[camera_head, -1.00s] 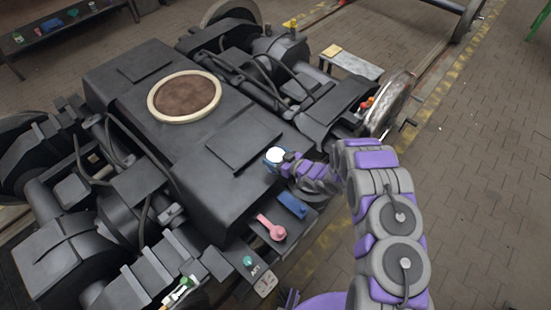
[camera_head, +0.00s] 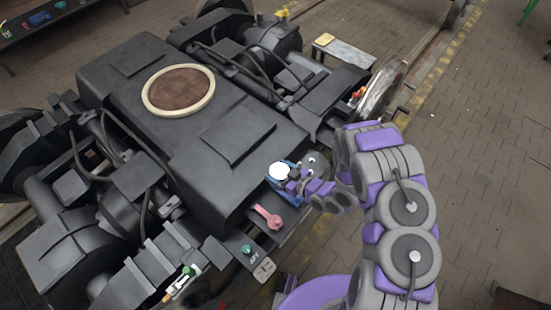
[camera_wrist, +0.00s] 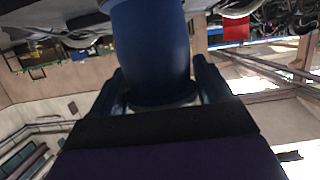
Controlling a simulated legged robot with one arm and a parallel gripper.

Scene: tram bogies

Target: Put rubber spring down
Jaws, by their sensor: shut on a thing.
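The rubber spring is a blue, rounded cylinder in the wrist view (camera_wrist: 150,45). In the head view its white top (camera_head: 279,171) shows, with blue below it. My gripper (camera_head: 291,181) is shut on it, with one finger on each side in the wrist view. The spring is held beside the front right edge of the dark bogie frame (camera_head: 185,130), above or at a small dark side shelf. I cannot tell whether the spring touches the shelf. My gripper hides part of this shelf.
A pink tool (camera_head: 268,216) lies on the shelf left of my gripper. A teal knob (camera_head: 246,249) and a small grey plate (camera_head: 264,270) are nearer. A grey bench (camera_head: 345,60) stands behind the bogie. Paved floor on the right is largely clear.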

